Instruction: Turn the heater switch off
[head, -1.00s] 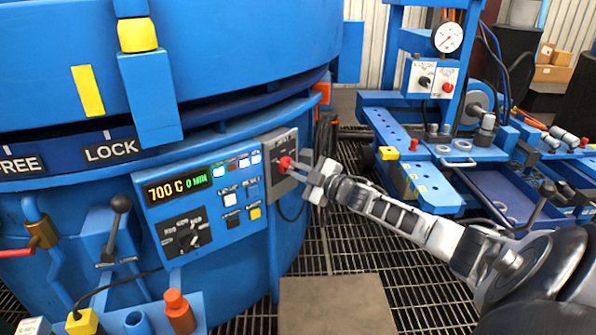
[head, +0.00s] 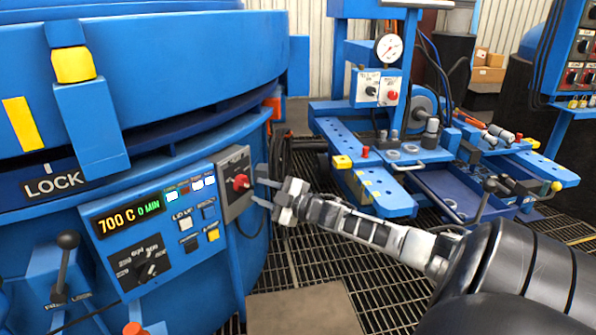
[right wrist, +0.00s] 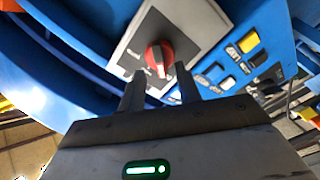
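The heater switch is most likely the red rotary knob (head: 241,182) on a grey plate (head: 232,161) at the right end of the blue furnace's control panel. In the right wrist view the red knob (right wrist: 158,54) sits just beyond the fingertips, with a pale mark on its face. The small lettering around it is too blurred to read. My right gripper (head: 256,190) is open and empty, its two fingers pointing at the knob with a small gap between. My left gripper is not in view.
A lever (head: 64,263) stands further left. A blue workbench with a gauge (head: 388,47) stands behind my right arm. Grating floor lies between.

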